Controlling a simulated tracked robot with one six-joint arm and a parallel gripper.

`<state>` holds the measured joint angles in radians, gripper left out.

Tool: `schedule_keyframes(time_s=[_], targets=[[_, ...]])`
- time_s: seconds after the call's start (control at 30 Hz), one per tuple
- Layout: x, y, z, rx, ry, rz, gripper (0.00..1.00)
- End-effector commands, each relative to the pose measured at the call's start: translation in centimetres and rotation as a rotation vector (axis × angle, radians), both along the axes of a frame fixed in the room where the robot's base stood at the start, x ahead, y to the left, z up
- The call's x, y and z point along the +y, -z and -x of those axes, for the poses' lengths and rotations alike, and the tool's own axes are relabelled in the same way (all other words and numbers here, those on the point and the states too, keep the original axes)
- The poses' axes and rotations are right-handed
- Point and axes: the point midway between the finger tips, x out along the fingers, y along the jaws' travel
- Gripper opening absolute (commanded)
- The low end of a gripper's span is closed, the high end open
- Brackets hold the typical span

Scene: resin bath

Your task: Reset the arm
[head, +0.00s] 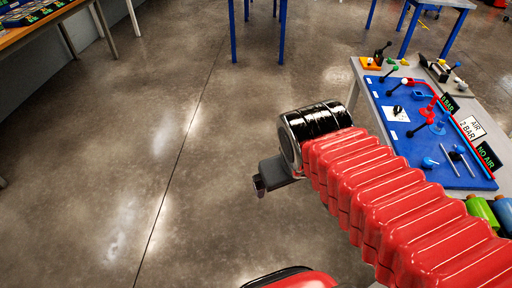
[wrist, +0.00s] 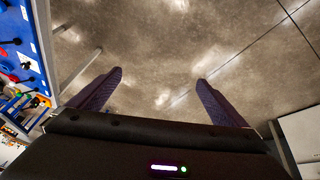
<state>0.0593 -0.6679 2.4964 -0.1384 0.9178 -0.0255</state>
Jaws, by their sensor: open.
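My arm, in a red ribbed sleeve (head: 380,190), reaches from the lower right of the head view to the picture's middle. It ends in a black wrist, with my gripper (head: 259,186) pointing left over bare floor. In the wrist view my gripper (wrist: 159,80) shows two dark purple fingers spread wide apart. Nothing is between them but the grey floor beyond. My gripper is open and empty, clear of the workbench. Part of the bench is hidden behind my arm.
A workbench with a blue panel (head: 400,145) of levers, knobs and pressure signs stands on the right, close to my arm. Green and blue cylinders (head: 482,211) lie at its near end. Blue-legged tables (head: 284,30) stand at the back. The floor (head: 130,150) on the left is clear.

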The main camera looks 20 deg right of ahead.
Motion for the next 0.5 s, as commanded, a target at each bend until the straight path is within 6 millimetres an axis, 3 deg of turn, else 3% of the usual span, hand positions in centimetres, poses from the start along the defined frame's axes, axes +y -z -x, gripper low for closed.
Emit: schedule_keyframes(time_s=[0.1,0.2,0.5], targets=[[3.0,-1.5,-0.1,-0.074,-0.008,-0.094,0.97],[4.2,-2.1,0.0,-0.099,-0.008,-0.137,0.97],[4.4,-2.2,0.0,-0.103,-0.007,-0.145,0.97]])
